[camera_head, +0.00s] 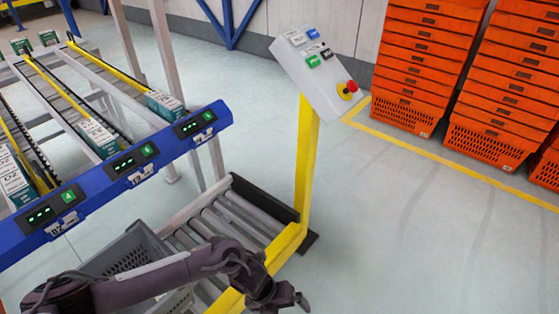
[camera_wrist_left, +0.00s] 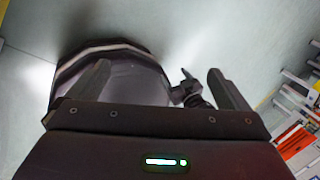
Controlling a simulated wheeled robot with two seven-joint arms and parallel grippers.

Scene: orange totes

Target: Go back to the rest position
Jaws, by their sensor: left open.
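My left arm reaches in from the lower left of the head view, over the grey crate and the roller conveyor. Its gripper (camera_head: 290,299) is at the bottom edge, right of the yellow post's foot, and looks empty. In the left wrist view the two fingers of my left gripper (camera_wrist_left: 160,84) stand wide apart with nothing held between them. Behind them are the pale floor and a dark rounded shape, seemingly my own base. A small dark jointed part shows beside the right finger; I cannot tell what it is.
A grey crate (camera_head: 128,251) sits on the roller conveyor (camera_head: 222,222) under my arm. A yellow post (camera_head: 306,160) carries a button box (camera_head: 318,77). A blue-fronted rack (camera_head: 100,184) holding boxes stands left. Orange totes (camera_head: 402,98) are stacked back right. The right floor is clear.

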